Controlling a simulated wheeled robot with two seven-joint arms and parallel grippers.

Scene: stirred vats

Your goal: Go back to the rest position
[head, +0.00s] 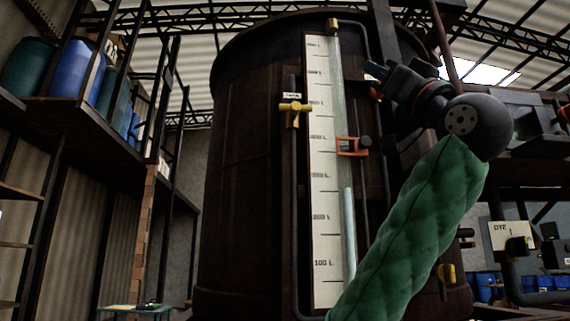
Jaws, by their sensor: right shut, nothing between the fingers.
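My right gripper (377,70) is raised in the upper right of the head view, in front of the upper right side of a big dark brown vat (250,170). Its blue-tipped fingers point left and are shut, with nothing seen between them. My right arm comes up from the bottom in a green padded sleeve. The fingers are a little right of the vat's white litre scale (325,200); touching or apart from the pipework there, I cannot tell. The wrist and sleeve hide part of the vat's right side. My left gripper is out of view.
An orange pointer (353,146) sits on the sight tube, above the pale liquid column (349,230). A yellow valve handle (294,108) is left of the scale. Shelves with blue drums (73,70) stand left. A "DYE" sign (507,235) and pipes are right.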

